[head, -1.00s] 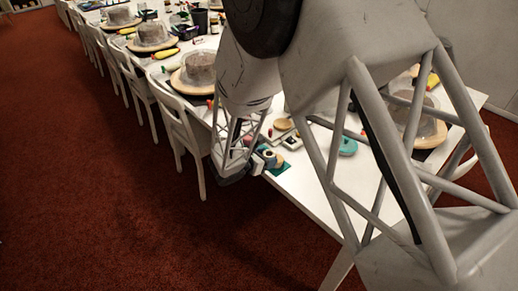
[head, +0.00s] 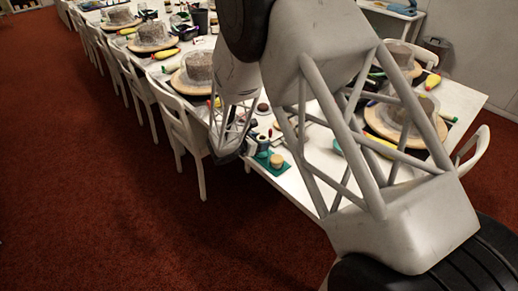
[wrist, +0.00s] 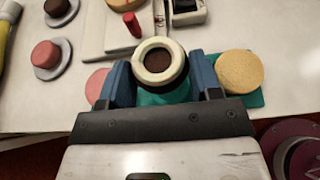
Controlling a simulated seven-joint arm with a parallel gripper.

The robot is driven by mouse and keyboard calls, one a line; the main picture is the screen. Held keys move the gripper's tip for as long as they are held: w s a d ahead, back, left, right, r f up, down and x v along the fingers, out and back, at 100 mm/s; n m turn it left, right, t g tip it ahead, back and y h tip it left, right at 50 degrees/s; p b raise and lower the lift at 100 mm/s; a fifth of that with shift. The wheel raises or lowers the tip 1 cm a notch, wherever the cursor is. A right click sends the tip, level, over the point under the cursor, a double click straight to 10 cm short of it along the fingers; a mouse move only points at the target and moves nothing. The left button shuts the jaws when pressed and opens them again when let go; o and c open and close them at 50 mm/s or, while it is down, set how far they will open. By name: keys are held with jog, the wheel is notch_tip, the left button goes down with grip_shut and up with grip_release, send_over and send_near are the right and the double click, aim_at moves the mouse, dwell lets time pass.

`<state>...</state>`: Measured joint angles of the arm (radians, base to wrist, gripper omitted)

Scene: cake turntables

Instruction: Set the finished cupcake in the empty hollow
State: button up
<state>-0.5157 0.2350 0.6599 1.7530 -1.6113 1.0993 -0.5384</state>
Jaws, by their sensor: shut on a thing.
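In the wrist view, my gripper (wrist: 160,84) is shut on a round cupcake (wrist: 146,75) with a thick cream ring on top and a dark brown middle. Its blue fingers press on the left and right sides. A teal tray (wrist: 254,99) lies under and behind the gripper; it also shows near the table corner in the head view (head: 264,162). A yellow round cake (wrist: 240,70) stands on its right part. A pink round (wrist: 96,84) shows left of the gripper, partly hidden. No empty hollow can be made out; the tray's middle is covered.
Beyond the gripper lie a red cylinder (wrist: 132,25) and a grey box with a dark round top (wrist: 187,11). A pink cake (wrist: 46,54) and a brown cake (wrist: 57,7) sit on saucers at left. A white chair (head: 182,135) stands beside the table.

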jog(key=shift+f, duration=1.75)
jog(key=o, duration=0.9)
jog(key=shift+f, duration=0.1)
jog(key=shift+v, duration=6.1)
